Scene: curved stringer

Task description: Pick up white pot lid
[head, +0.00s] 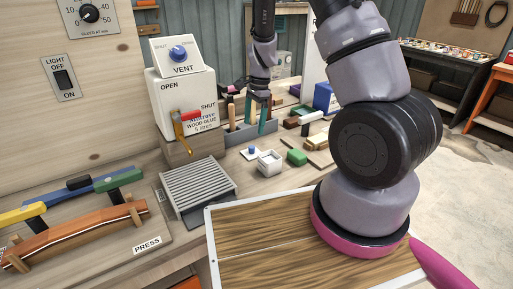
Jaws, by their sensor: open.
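A small white lid with a blue knob (251,154) lies on the bench, just left of and behind a small white open pot (270,163). I take this to be the white pot lid; it is small in the head view. My gripper (258,97) points down at the upper middle, above and behind the lid, in front of the tool holder in the picture. It is open, and I see nothing held in it. Its fingertips are hard to separate from the tool handles there.
A grey tool holder (240,134) with upright handles stands behind the lid. A ribbed grey plate (196,184) and the white glue box (187,102) with a red-handled tap stand to the left. A wooden board (262,245) is in front.

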